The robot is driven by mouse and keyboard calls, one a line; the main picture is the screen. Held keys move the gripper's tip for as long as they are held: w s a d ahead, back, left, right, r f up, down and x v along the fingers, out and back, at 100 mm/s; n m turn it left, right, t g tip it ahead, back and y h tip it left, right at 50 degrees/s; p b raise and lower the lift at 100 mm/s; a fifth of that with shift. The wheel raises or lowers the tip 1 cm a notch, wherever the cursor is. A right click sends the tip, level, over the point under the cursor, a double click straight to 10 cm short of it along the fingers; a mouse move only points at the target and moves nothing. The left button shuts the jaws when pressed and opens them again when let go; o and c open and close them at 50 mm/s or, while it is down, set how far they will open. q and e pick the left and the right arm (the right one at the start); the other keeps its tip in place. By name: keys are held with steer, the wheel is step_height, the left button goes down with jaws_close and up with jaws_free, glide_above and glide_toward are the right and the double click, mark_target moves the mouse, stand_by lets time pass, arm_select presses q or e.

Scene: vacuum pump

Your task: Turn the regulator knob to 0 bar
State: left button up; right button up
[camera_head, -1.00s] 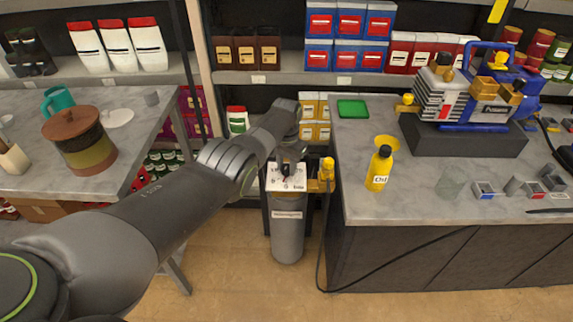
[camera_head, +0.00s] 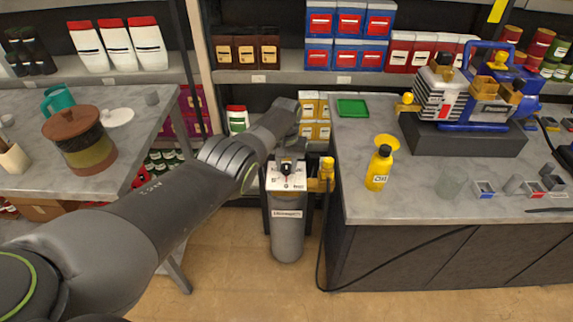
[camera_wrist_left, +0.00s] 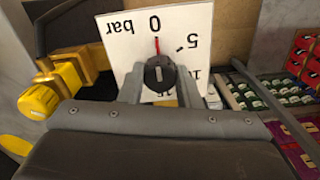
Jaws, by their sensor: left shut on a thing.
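The regulator knob (camera_wrist_left: 160,75) is dark with a red pointer line, on a white dial plate (camera_wrist_left: 112,32) in the left wrist view. The dial shows upside down there, and the pointer is aimed at the 0 mark, with 5 to its right. My left gripper (camera_wrist_left: 159,88) is shut on the knob, one finger on each side. In the head view the dial plate (camera_head: 298,182) sits on top of a grey cylinder (camera_head: 288,235), and my left gripper (camera_head: 289,156) is at the knob. The lower dial is partly hidden by the gripper. My right gripper is not in view.
A yellow valve fitting (camera_head: 326,175) with a black hose is beside the dial; its yellow knob (camera_wrist_left: 38,100) also shows in the wrist view. A grey counter (camera_head: 420,195) with a yellow bottle (camera_head: 379,168) and a pump (camera_head: 470,95) stands right. Another table (camera_head: 105,180) is left.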

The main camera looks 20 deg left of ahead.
mark_target(286, 166)
arm_select(q)
steer(key=shift+w+r, duration=0.1)
steer(key=o, duration=1)
step_height(286, 166, up, 7)
steer(key=p, duration=0.3)
step_height(286, 166, up, 10)
steer(key=shift+r+b, duration=0.15)
steer(key=shift+b, duration=0.55)
